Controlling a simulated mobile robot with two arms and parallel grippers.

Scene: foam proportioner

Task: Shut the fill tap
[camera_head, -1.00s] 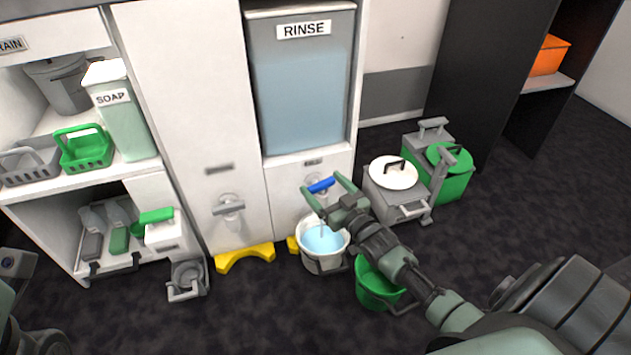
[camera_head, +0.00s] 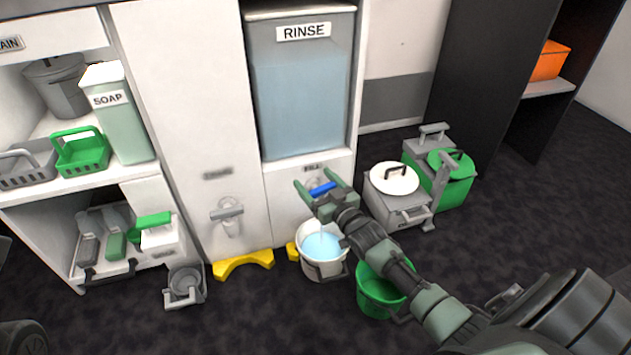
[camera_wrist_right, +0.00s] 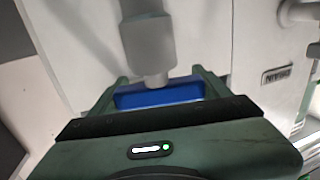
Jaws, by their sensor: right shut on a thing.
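The fill tap has a blue handle (camera_head: 322,188) on the white panel under the word FILL. My right gripper (camera_head: 313,178) is at the tap, its two green fingers shut on the blue handle. In the right wrist view the blue handle (camera_wrist_right: 160,93) lies crosswise between the fingers, below the grey tap body (camera_wrist_right: 148,45). A white bucket (camera_head: 323,268) with blue water (camera_head: 323,246) stands under the tap. My left gripper is out of view.
The rinse tank (camera_head: 305,110) is above the tap. A grey drain tap (camera_head: 228,214) is to the left. A green bucket (camera_head: 378,290) stands close under my right forearm. A grey wringer bucket (camera_head: 398,205) and green bin (camera_head: 457,190) stand to the right.

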